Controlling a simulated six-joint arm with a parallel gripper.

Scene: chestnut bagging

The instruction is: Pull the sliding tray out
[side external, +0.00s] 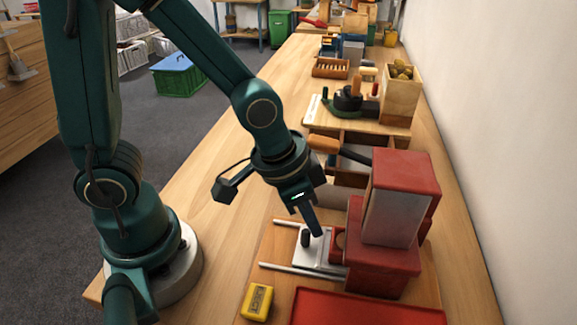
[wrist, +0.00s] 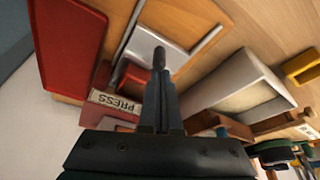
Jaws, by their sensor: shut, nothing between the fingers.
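The sliding tray (side external: 300,258) is a pale metal plate with an upright dark knob (side external: 305,238). It lies across two metal rails (side external: 290,267) on the left side of the red press (side external: 385,265). The plate also shows in the wrist view (wrist: 139,47), with the knob just beyond my fingertips. My gripper (side external: 318,234) is shut and empty, pointing down over the tray. Its tips are close to the knob on the press side; I cannot tell whether they touch it. In the wrist view my fingers (wrist: 159,72) hide part of the tray and press.
A red flat tray (side external: 365,308) lies in front of the press, and a yellow block (side external: 257,302) sits to its left. A wooden box (side external: 352,165) with a wood-handled tool (side external: 325,145) stands behind. The bench left of the rails is clear.

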